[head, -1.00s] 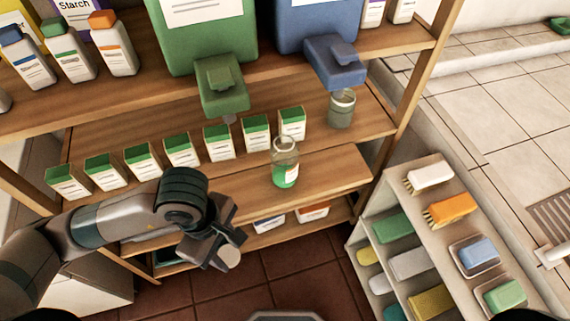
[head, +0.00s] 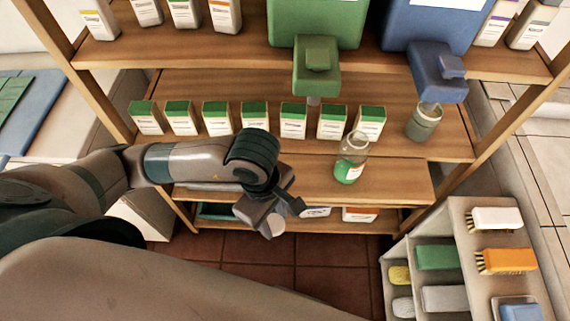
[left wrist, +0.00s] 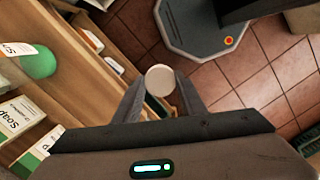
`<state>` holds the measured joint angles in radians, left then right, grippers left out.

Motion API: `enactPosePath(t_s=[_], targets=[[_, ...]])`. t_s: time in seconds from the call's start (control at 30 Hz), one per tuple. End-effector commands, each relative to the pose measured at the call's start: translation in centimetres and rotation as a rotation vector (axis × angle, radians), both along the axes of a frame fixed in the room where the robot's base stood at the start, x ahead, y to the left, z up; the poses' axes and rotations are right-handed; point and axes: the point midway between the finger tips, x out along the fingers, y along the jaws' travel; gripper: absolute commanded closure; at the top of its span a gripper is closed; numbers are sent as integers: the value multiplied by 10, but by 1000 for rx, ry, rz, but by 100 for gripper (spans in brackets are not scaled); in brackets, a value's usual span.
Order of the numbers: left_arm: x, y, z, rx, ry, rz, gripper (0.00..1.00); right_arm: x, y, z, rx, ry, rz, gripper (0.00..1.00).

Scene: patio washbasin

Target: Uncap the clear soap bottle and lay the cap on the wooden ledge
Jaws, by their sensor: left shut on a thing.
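The clear soap bottle (head: 349,168) stands upright on the wooden ledge (head: 400,182), with green soap low inside and no cap visible on its neck. My left gripper (head: 268,218) is in front of the ledge, left of and nearer than the bottle. It is shut on a round, pale cap (left wrist: 160,80), which shows between its fingertips in the left wrist view. The cap also shows in the head view (head: 276,225), over the floor and apart from the ledge. The bottle's green part (left wrist: 38,63) is at the left of the wrist view. My right gripper is not in view.
Several green-topped soap boxes (head: 220,120) line the shelf behind the ledge. Green (head: 316,65) and blue (head: 437,70) dispensers overhang from above, with a cup (head: 423,122) under the blue one. A rack with brushes (head: 506,260) stands at right. The ledge around the bottle looks clear.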

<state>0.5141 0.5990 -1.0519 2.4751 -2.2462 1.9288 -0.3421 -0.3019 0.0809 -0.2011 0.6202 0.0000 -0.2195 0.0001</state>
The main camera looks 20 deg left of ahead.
Motion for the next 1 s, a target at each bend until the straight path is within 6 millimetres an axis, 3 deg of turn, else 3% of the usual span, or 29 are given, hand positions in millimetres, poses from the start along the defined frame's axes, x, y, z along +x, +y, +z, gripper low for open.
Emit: enactPosePath(t_s=[0.6,0.8,1.0], targets=[[124,40,4,-1,1,5,86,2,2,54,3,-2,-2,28],[142,46,1,-1,0,0,86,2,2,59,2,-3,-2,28],[144,46,0,-2,0,-1,86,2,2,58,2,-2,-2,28]])
